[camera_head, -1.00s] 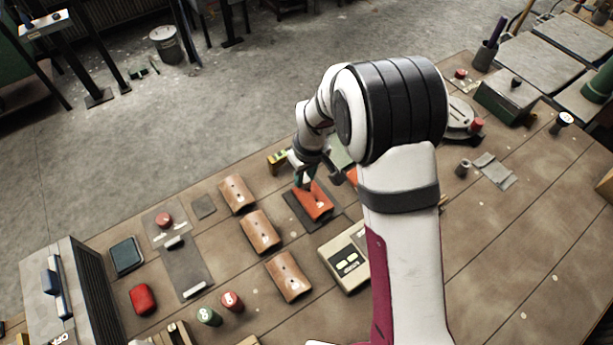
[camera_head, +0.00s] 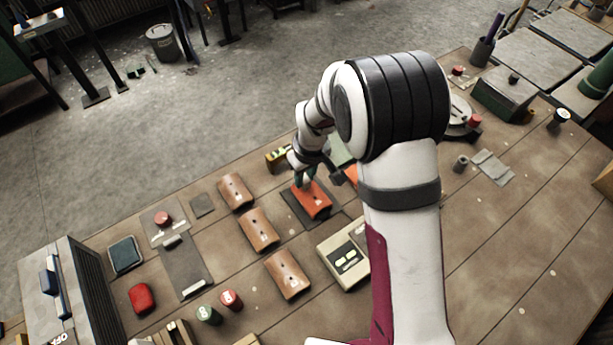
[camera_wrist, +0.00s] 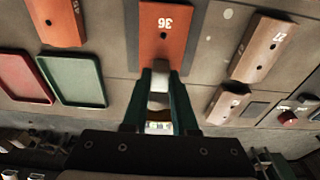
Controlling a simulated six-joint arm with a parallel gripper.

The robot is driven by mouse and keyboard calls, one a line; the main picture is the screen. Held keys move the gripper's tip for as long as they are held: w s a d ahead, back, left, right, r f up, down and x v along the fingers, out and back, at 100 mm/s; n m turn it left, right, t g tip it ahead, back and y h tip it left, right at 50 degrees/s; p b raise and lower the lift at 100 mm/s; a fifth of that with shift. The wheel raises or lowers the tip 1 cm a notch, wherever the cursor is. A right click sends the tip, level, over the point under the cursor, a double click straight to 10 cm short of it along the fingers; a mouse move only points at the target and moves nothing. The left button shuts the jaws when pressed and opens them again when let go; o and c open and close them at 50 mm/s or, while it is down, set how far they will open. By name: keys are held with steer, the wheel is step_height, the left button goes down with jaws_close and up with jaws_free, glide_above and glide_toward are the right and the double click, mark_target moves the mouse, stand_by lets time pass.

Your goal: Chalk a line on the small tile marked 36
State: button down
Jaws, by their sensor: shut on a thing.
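The orange-red tile marked 36 (camera_wrist: 166,50) lies straight ahead of my gripper in the wrist view, its number upside down there. In the head view the tile (camera_head: 318,203) rests on a dark pad (camera_head: 292,208). My gripper (camera_wrist: 159,90) has its two green fingers shut on a small whitish piece (camera_wrist: 158,80), which looks like the chalk. The piece is over the near end of the tile; I cannot tell whether it touches. In the head view my gripper (camera_head: 305,183) points down at the tile's far end, and the piece is hidden. I see no clear chalk line on the tile.
Several brown tiles, one of them (camera_head: 258,231), lie left of the pad. A beige box with buttons (camera_head: 343,254) stands nearer. In the wrist view, a green tray (camera_wrist: 72,80) and a red tray (camera_wrist: 25,78) lie left. A yellow-black block (camera_head: 278,159) stands by my wrist.

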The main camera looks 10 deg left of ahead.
steer(key=shift+w+a, duration=0.2)
steer(key=shift+a, duration=0.05)
steer(key=shift+r, duration=3.5)
steer(key=shift+w+a, duration=0.1)
